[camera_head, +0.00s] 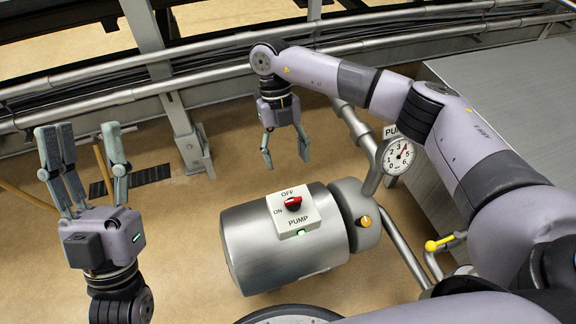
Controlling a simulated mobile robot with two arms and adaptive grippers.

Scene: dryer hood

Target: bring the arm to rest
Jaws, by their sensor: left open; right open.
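My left gripper (91,170) is at the left of the head view, pointing up, with its fingers spread and nothing between them. My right gripper (285,155) hangs at the upper middle, pointing down, open and empty. My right arm (400,95) reaches in from the right, bends at the far side and holds this gripper above and behind the pump (285,245). Neither gripper appears to touch anything.
The pump carries a switch box (297,213) with a red knob and a lit green lamp. A pressure gauge (398,156) and a yellow valve handle (440,242) sit on pipes to its right. A grey metal housing (500,85) stands at right. Rails (130,95) cross the back.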

